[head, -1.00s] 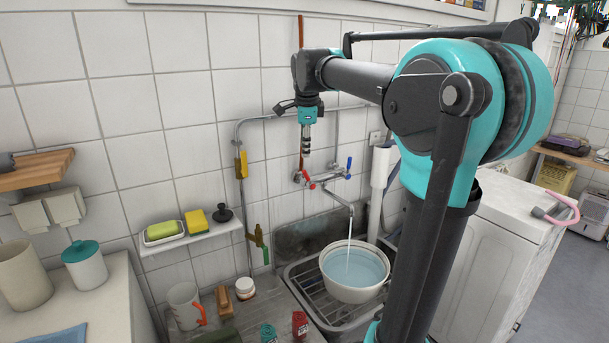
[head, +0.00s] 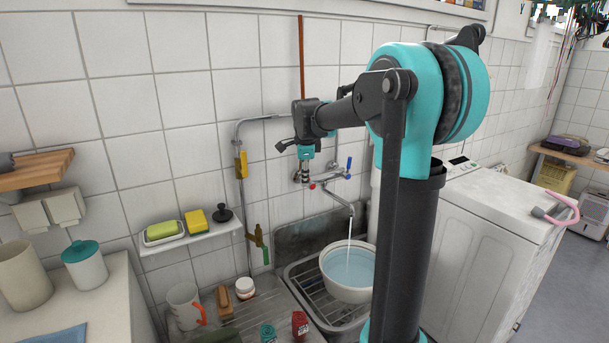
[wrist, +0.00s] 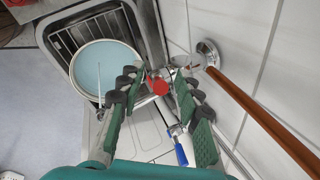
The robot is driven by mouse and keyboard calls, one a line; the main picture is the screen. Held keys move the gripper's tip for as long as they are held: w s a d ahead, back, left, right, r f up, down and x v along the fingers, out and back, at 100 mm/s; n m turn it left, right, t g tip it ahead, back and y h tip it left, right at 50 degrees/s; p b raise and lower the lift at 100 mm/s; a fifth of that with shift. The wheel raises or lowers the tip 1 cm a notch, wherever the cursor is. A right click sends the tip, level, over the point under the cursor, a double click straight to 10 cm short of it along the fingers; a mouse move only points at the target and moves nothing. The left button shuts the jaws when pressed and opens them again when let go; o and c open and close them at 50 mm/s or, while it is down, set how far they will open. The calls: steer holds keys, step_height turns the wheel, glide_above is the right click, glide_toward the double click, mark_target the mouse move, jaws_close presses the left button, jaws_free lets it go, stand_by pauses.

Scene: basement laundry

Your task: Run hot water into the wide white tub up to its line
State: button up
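The wide white tub (head: 350,292) stands in the sink, with pale blue water inside; a line on it cannot be made out. A thin stream runs from the tap spout (head: 338,201) into the tub, which also shows in the wrist view (wrist: 76,82). The wall tap has a red handle (wrist: 158,87) on one side and a blue handle (wrist: 181,151) on the other. My gripper (head: 305,176) is just above the tap's red side. In the wrist view my gripper (wrist: 156,80) is open, its fingers on either side of the red handle; contact cannot be told.
A shelf (head: 192,236) with sponges is on the wall to the left. A mug (head: 184,305), a brush and a jar (head: 244,287) stand left of the sink. A white washing machine (head: 480,225) stands to the right. A brown pipe (wrist: 265,120) runs close by the gripper.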

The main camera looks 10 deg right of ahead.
jaws_close()
stand_by(0.3)
steer(key=shift+w+d+r+g+y, duration=0.2)
steer(key=shift+d+g+y, duration=0.1)
steer(key=shift+d+y, duration=0.35)
steer(key=shift+w+d+r+m+g+y, duration=0.1)
steer(key=shift+m+g+y, duration=0.05)
steer(key=shift+y, duration=0.3)
steer(key=shift+d+r+m+g+y, duration=0.1)
steer(key=shift+m+g+y, duration=0.05)
steer(key=shift+y, duration=0.25)
jaws_free()
